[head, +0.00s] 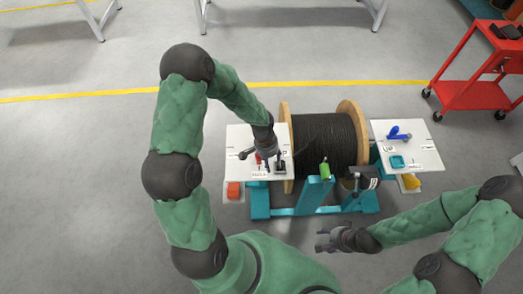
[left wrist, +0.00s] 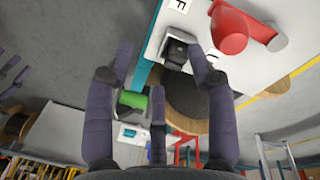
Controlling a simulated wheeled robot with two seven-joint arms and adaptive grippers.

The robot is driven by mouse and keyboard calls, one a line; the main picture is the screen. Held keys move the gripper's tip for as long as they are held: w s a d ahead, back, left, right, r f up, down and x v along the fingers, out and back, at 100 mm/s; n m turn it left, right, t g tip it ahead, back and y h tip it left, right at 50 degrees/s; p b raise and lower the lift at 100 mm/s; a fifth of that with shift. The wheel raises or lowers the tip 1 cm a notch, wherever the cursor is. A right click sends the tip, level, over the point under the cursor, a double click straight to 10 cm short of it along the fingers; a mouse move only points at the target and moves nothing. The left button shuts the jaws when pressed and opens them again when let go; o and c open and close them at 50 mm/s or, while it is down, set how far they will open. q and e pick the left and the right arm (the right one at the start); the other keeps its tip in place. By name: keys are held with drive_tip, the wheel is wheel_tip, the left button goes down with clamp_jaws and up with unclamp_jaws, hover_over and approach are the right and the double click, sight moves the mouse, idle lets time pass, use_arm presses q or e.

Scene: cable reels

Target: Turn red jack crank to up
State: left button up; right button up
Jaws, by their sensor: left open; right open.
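The red jack crank (left wrist: 232,32) shows in the left wrist view at the top right, with a round red knob and an arm over a white panel. In the head view only a small red bit of it (head: 258,158) shows beside my left gripper. My left gripper (head: 266,158) is over the left white panel (head: 240,135), fingers spread and pointing down. In the left wrist view (left wrist: 160,60) the crank lies to the right of the fingers, not between them; contact cannot be told. My right gripper (head: 326,240) is open and empty, in front of the stand.
A black cable reel (head: 325,140) with wooden flanges stands on a teal stand (head: 312,195). A right panel (head: 420,155) carries a blue crank (head: 397,133). A green part (head: 324,170) sits in front of the reel. A red cart (head: 470,95) stands at the upper right.

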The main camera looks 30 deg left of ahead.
use_arm(q)
drive_tip(key=shift+y, duration=0.9)
drive_tip(key=a+r, duration=0.1)
drive_tip(key=a, duration=0.1)
drive_tip(key=w+a+r, duration=0.1)
drive_tip(key=a+r, duration=0.1)
drive_tip(key=w+a+r+p, duration=0.1)
drive_tip(key=r, duration=0.1)
drive_tip(key=shift+w+a+r, duration=0.1)
drive_tip(key=shift+w+a, duration=0.1)
drive_tip(key=shift+a, duration=0.2)
drive_tip(key=shift+a+m, duration=0.15)
drive_tip(key=shift+m, duration=0.15)
wheel_tip(320, 180, down, 11)
drive_tip(key=b, duration=0.3)
drive_tip(key=shift+r, duration=0.2)
clamp_jaws()
